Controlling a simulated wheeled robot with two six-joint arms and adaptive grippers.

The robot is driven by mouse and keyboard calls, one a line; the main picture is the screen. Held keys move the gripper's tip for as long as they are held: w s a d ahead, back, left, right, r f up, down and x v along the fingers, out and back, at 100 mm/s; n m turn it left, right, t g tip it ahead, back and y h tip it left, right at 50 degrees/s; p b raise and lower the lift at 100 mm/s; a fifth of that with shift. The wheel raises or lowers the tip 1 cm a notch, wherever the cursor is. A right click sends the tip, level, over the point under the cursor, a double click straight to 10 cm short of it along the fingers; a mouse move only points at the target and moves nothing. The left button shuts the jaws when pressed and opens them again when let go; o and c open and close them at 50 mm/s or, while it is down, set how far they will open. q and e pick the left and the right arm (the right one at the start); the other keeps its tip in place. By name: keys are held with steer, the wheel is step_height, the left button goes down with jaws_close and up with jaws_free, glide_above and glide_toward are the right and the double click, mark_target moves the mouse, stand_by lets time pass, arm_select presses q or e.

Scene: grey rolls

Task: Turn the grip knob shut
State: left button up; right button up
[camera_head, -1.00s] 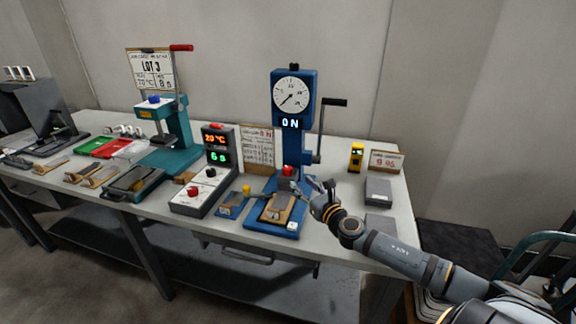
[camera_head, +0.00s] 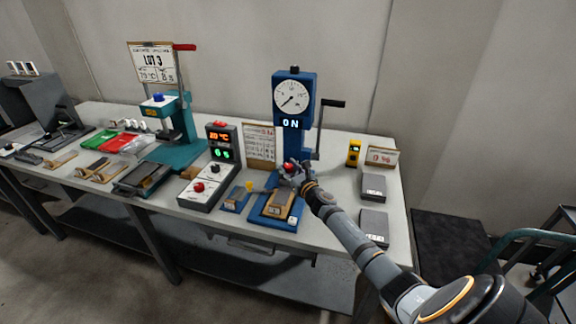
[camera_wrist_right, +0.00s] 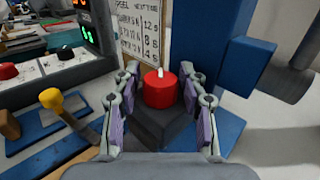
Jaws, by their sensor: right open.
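The grip knob is a red round knob with a white mark on top; in the right wrist view the red knob (camera_wrist_right: 160,90) sits on a dark block at the foot of the blue column. My right gripper (camera_wrist_right: 160,100) is open, with one finger on each side of the knob. Whether the pads touch it I cannot tell. In the head view the red knob (camera_head: 288,168) shows beside my right gripper (camera_head: 292,173), which partly covers it. The blue test stand (camera_head: 294,110) carries a round dial and a lit "ON" sign. My left gripper is not in view.
A blue base with a tan block (camera_head: 279,204) lies in front of the stand. A yellow knob (camera_wrist_right: 51,98) stands left of my right gripper. A control box (camera_head: 200,187) is further left. Grey blocks (camera_head: 374,186) and a yellow device (camera_head: 354,153) stand at right.

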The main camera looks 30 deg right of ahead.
steer(key=shift+c, duration=0.3)
steer(key=c, duration=0.8)
jaws_close()
